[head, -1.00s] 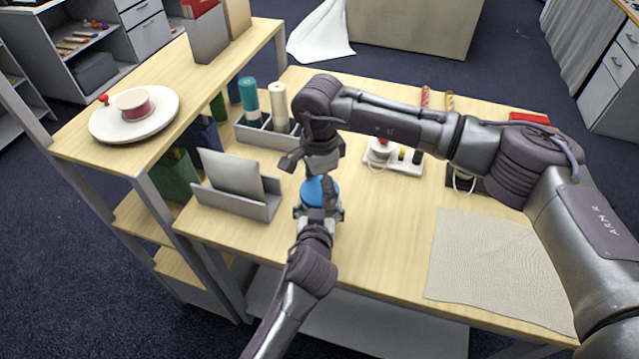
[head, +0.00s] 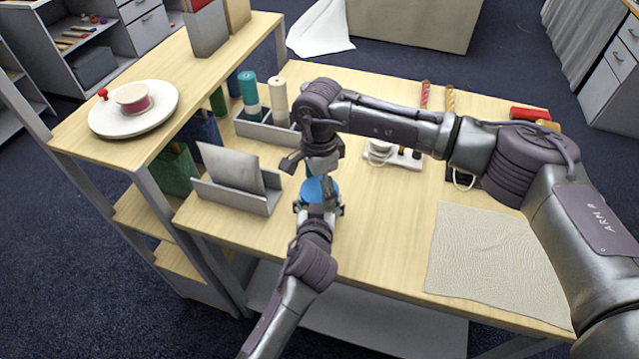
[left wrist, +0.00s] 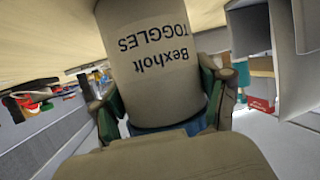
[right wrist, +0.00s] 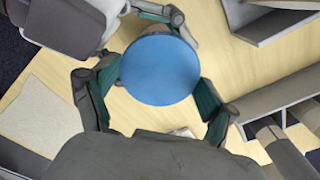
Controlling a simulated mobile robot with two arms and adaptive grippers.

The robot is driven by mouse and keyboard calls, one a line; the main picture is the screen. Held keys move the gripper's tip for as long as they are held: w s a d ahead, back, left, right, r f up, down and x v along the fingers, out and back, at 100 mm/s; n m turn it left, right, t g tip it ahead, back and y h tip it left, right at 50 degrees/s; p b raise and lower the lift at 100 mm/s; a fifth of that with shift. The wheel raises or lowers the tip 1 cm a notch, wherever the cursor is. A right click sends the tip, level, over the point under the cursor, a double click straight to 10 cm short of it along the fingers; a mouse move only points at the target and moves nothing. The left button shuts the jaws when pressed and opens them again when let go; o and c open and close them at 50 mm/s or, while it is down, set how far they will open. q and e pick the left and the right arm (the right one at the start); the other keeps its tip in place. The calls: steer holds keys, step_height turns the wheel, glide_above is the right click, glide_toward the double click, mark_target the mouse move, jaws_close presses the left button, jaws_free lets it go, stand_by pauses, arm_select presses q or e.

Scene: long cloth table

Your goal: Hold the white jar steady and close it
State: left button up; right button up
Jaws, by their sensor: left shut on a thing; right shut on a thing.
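The white jar, labelled "Bexholt TOGGLES", fills the middle of the left wrist view (left wrist: 152,75). My left gripper (head: 319,208) is shut on its body, one finger on each side; these fingers also show in the left wrist view (left wrist: 165,105). A blue lid (right wrist: 160,69) sits at the jar's top end, and its edge shows by the jar in the left wrist view (left wrist: 170,127). My right gripper (right wrist: 158,85) is over the lid from above, shut on its rim. In the head view the lid (head: 318,190) is partly covered by the grippers. Whether it is fully seated cannot be told.
A grey holder with a panel (head: 235,192) stands close left of the jar. A divided box with spools (head: 265,130) is behind it. A beige cloth (head: 490,260) lies at right. The table's front edge is near.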

steer(key=shift+f, duration=0.5)
steer(key=shift+f, duration=0.35)
steer(key=shift+c, duration=1)
steer(key=shift+s+f, duration=0.1)
steer(key=shift+s, duration=0.05)
steer(key=shift+c, duration=0.3)
steer(key=shift+s+r+t, duration=0.1)
steer(key=shift+r+t, duration=0.2)
steer(key=shift+t, duration=0.1)
steer(key=shift+c, duration=0.2)
steer(key=shift+s+r+h, duration=0.1)
steer(key=shift+r+h, duration=0.05)
steer(key=shift+h, duration=0.15)
steer(key=shift+o, duration=0.7)
steer(key=shift+w+d+f, duration=0.15)
steer(key=shift+w+f, duration=0.1)
steer(key=shift+f, duration=0.45)
